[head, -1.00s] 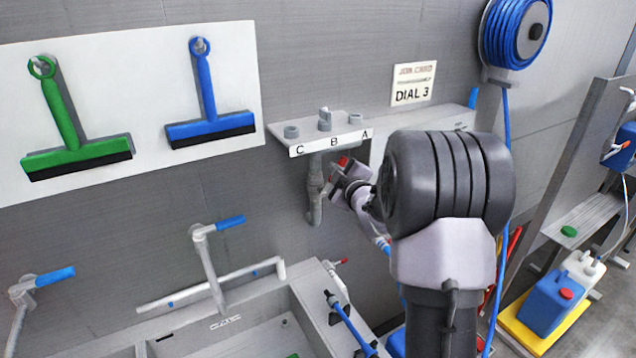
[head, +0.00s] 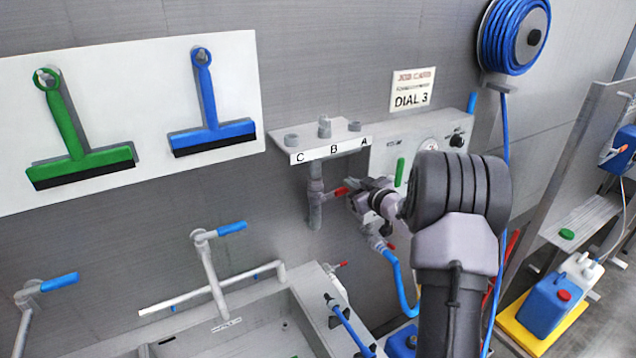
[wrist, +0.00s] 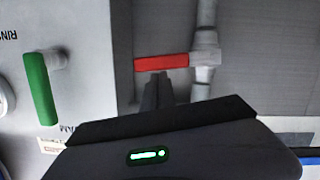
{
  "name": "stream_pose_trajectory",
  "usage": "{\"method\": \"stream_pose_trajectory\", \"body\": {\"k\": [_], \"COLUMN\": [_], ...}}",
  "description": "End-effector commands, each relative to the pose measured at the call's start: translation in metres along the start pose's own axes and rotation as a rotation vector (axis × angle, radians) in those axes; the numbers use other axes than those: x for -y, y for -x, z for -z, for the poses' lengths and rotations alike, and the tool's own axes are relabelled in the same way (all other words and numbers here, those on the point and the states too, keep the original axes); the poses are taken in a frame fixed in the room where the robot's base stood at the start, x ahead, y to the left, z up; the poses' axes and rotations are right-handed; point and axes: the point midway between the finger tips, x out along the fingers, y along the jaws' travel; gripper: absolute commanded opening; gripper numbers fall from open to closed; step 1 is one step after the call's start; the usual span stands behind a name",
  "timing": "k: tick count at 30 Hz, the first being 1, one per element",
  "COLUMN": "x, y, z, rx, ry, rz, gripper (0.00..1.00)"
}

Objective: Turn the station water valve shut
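The station water valve is a red lever (head: 340,191) on the grey vertical pipe (head: 315,207) under the lettered shelf. In the wrist view the lever (wrist: 162,61) lies level, straight across the pipe (wrist: 205,50). My gripper (head: 354,196) is at the lever's free side, right of the pipe. In the wrist view its narrow fingers (wrist: 158,84) are close together, just at the lever's lower edge in the picture. They look shut with nothing between them. I cannot tell whether they touch the lever.
A grey panel (head: 385,155) with a green lever (head: 400,172) and a dial is right of the pipe. The A-B-C shelf (head: 345,143) juts out above. A blue hose (head: 402,285) hangs below my gripper. The sink (head: 285,335) is lower left.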

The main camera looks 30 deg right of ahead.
Motion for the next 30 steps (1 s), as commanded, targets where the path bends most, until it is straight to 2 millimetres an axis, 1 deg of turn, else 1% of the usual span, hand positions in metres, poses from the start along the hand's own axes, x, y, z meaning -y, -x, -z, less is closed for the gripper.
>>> {"method": "stream_pose_trajectory", "body": {"k": [1,6,14,27,29,30], "x": [-0.0003,-0.0012,-0.0017,-0.0016,-0.001,-0.0001], "y": [-0.0008,-0.002,-0.0026,-0.0027,-0.0031,-0.0039], "z": [-0.0034,-0.0083,-0.0111,-0.0117,-0.0088,-0.0043], "rx": [0.0,0.0,0.001,0.002,0.002,0.002], "ry": [0.0,0.001,0.001,0.0,0.001,0.001], "rz": [0.0,0.0,0.0,-0.001,0.0,-0.001], "gripper": [0.0,0.0,0.0,0.0,0.0,0.0]}}
